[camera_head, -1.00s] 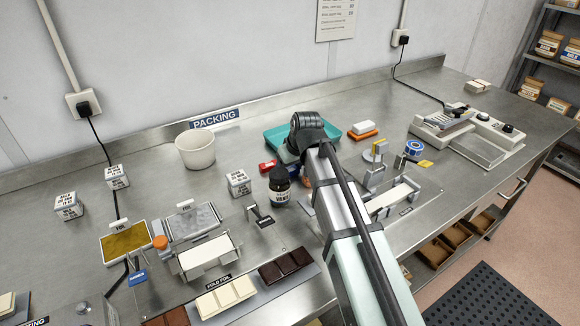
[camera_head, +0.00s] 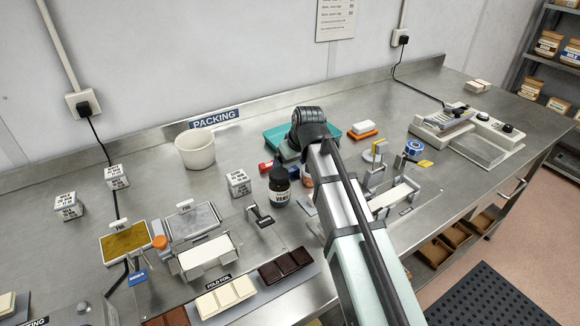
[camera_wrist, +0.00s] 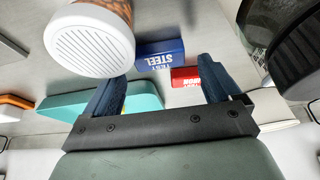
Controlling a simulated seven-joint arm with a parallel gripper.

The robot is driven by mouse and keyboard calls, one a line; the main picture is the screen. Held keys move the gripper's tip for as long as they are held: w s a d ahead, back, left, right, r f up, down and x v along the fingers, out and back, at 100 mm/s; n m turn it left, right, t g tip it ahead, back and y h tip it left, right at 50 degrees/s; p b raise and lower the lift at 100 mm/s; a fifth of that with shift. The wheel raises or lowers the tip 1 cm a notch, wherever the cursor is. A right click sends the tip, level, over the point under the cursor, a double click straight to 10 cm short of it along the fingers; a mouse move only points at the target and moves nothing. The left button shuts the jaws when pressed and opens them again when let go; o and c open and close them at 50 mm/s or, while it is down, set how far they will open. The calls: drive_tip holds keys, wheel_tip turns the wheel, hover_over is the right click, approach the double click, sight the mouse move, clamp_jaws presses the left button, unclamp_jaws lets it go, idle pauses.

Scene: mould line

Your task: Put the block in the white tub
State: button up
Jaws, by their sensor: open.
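A blue block (camera_wrist: 160,55) lettered "STEEL" lies on the steel bench in the wrist view. A red block (camera_wrist: 186,77) lies just beside it, partly behind a finger. In the head view the red block (camera_head: 266,167) and the blue block (camera_head: 294,172) sit near the dark bottle. The white tub (camera_head: 195,149) stands upright at the back left, in front of the PACKING sign; it looks empty. My gripper (camera_wrist: 162,70) is open, with the two blocks between or beyond its fingers and nothing held.
A dark bottle (camera_head: 279,187) and an orange-brown jar with a white slotted lid (camera_wrist: 90,40) stand close to the gripper. A teal tray (camera_head: 275,139) lies behind. A white lettered cube (camera_head: 238,183) stands between the blocks and the tub's front.

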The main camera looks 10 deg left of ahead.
drive_tip(key=v, duration=0.9)
drive_tip(key=shift+s+d+r, duration=0.1)
drive_tip(key=shift+s+r, duration=0.05)
drive_tip(key=shift+r, duration=0.2)
drive_tip(key=shift+o, duration=0.5)
drive_tip(key=shift+d+r, duration=0.1)
drive_tip(key=shift+r, duration=0.1)
drive_tip(key=x, duration=0.7)
drive_tip(key=shift+s, duration=0.35)
drive_tip(key=shift+x, duration=2.75)
drive_tip(key=shift+w+d, duration=0.1)
drive_tip(key=shift+d, duration=0.05)
drive_tip(key=shift+c, duration=0.4)
